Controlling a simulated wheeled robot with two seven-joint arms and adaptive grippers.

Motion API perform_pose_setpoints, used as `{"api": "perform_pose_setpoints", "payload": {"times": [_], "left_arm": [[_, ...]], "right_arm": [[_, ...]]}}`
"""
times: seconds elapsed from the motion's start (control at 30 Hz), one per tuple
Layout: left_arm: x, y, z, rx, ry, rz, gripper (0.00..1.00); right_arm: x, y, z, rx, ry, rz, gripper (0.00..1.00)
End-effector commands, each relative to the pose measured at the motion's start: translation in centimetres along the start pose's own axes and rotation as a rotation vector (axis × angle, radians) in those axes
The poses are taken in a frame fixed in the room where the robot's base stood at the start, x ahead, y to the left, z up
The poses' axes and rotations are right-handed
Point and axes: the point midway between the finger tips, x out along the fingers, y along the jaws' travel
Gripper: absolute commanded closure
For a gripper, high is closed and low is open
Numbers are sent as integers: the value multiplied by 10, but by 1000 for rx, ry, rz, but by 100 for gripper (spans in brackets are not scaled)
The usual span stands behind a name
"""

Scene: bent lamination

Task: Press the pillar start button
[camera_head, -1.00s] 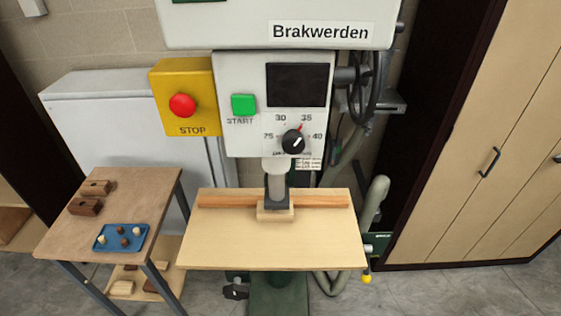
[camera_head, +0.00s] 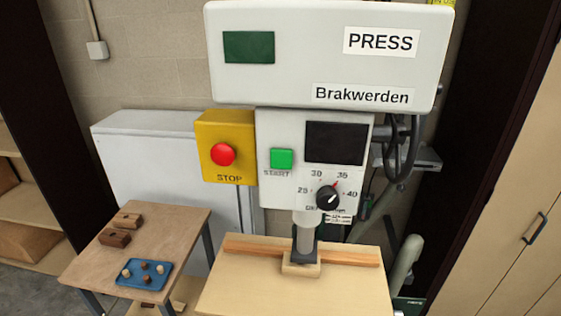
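The green START button (camera_head: 282,158) is on the white control panel (camera_head: 275,190) of the press pillar, at the panel's upper left. The word START is printed below it. A yellow box with a red STOP button (camera_head: 223,154) sits directly to its left. A dark display (camera_head: 335,143) is to its right, with a black dial (camera_head: 327,197) below the display. Neither of my grippers shows in the head view, and nothing covers the START button.
The press head (camera_head: 330,75) overhangs the panel. Below, a light wooden table (camera_head: 290,292) lies under the ram (camera_head: 305,240). A small side table (camera_head: 165,228) with a blue tray (camera_head: 133,280) and wooden blocks stands at left. Cabinets flank both sides.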

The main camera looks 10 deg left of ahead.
Motion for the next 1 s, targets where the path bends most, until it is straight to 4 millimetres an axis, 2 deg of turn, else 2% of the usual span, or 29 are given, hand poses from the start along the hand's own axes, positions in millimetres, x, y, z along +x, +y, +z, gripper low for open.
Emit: {"api": "perform_pose_setpoints", "payload": {"times": [0.23, 1.0], "left_arm": [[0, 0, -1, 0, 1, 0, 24], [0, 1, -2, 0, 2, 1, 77]], "right_arm": [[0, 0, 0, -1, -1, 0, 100], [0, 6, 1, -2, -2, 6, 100]]}}
